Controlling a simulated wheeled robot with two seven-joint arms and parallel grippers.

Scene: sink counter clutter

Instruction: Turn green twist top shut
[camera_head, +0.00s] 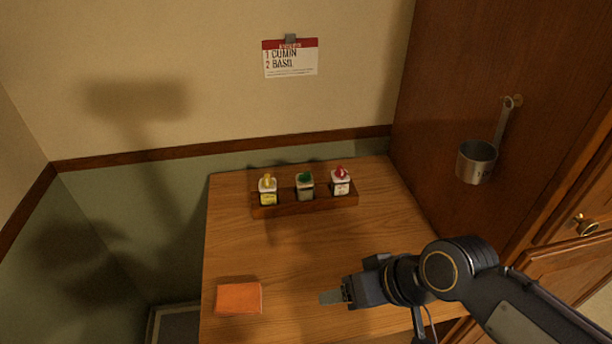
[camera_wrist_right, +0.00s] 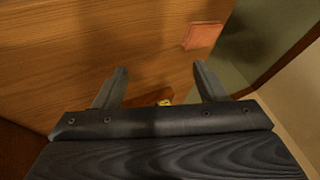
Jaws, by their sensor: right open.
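The green twist top (camera_head: 305,177) sits on the middle bottle (camera_head: 306,192) in a wooden rack at the back of the counter. Whether the top is open or shut is too small to tell. My right gripper (camera_head: 330,297) is above the front of the counter, well in front of the rack and apart from it. Its two fingers show spread with nothing between them in the right wrist view (camera_wrist_right: 162,88). A small yellow bit shows there behind the gripper body, too hidden to identify. My left gripper is not in view.
A yellow-topped bottle (camera_head: 268,190) and a red-topped bottle (camera_head: 340,181) flank the middle bottle in the rack (camera_head: 290,209). A metal cup (camera_head: 477,162) hangs on the right panel. The counter between is clear.

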